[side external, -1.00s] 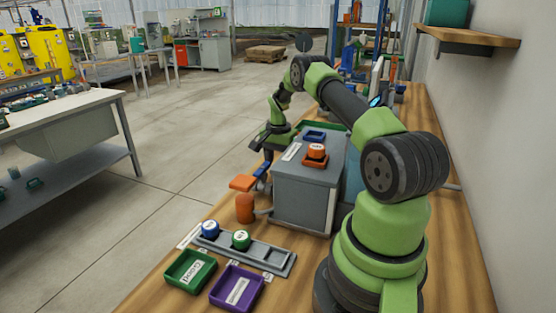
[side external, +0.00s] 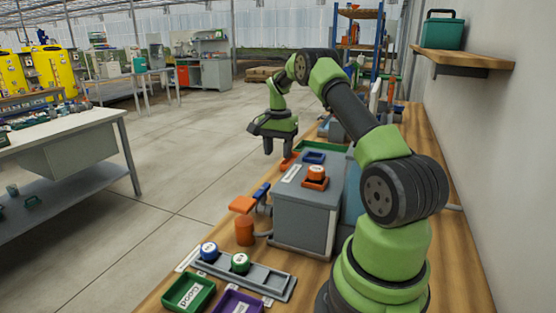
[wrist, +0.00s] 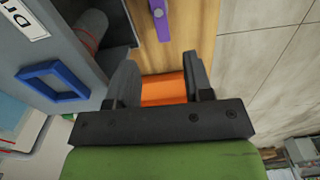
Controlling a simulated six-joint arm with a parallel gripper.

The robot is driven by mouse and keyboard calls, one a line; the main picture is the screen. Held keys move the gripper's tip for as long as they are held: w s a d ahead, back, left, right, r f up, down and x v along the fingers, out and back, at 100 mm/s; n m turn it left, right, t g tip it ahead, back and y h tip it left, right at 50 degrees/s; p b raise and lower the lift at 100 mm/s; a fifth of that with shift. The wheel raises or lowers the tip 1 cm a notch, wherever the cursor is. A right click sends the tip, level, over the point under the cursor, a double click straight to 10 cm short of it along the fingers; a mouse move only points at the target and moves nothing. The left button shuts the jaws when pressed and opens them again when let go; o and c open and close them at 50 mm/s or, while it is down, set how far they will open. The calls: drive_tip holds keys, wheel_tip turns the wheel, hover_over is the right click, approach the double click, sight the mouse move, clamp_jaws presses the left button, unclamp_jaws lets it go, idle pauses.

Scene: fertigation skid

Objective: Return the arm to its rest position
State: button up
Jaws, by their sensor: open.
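My gripper (side external: 268,146) hangs from my raised green and black arm, to the left of the grey box (side external: 303,215) in the side view. In the wrist view its two dark fingers (wrist: 160,76) are spread. An orange surface (wrist: 163,88) shows between them. No held object can be made out, and the side view shows the fingers hanging in the air. A small orange piece (side external: 290,161) shows just right of the gripper.
In front are an orange cylinder (side external: 244,231), a grey rack (side external: 262,278) with blue and green capped items, a green tray (side external: 189,294) and a purple tray (side external: 237,302). A wall shelf (side external: 465,57) stands right.

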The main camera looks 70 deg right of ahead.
idle(0.4)
drive_tip(key=a+r+n+t, duration=0.4)
drive_tip(key=a+r+n, duration=0.3)
drive_tip(key=a+r, duration=1.15)
drive_tip(key=s+a+n+t+y, duration=0.2)
drive_tip(key=s+a+n, duration=0.5)
drive_tip(key=s+a, duration=0.7)
drive_tip(key=shift+s+a+f+t, duration=0.35)
drive_tip(key=shift+a+t, duration=0.25)
drive_tip(key=shift+a, duration=0.15)
